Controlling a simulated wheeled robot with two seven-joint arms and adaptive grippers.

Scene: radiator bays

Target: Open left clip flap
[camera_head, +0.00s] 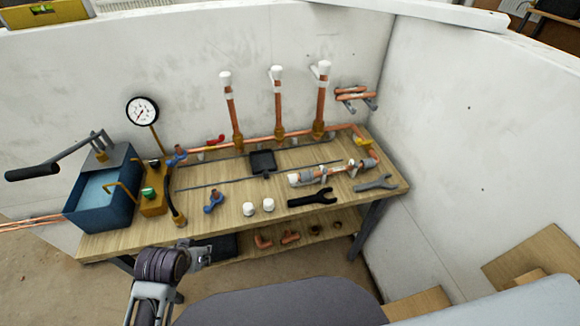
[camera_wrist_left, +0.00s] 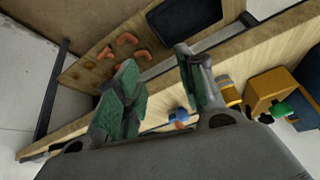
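Three upright copper pipes rise from the bench's back pipe run, each with white fittings near the top: the left pipe (camera_head: 231,110), the middle pipe (camera_head: 278,98) and the right pipe (camera_head: 321,100). White bands that look like clips circle them; their flaps are too small to make out. My left gripper (camera_head: 197,255) is in front of the bench's front edge, low and well away from the pipes. In the left wrist view its two green-padded fingers (camera_wrist_left: 157,62) stand apart with nothing between them. My right gripper is not in view.
A blue tank (camera_head: 101,200) with a pump lever and a pressure gauge (camera_head: 142,112) stand at the bench's left. Two white caps (camera_head: 268,205), a black wrench (camera_head: 312,198) and a blue-handled valve (camera_head: 213,203) lie along the front. Walls close the back and right.

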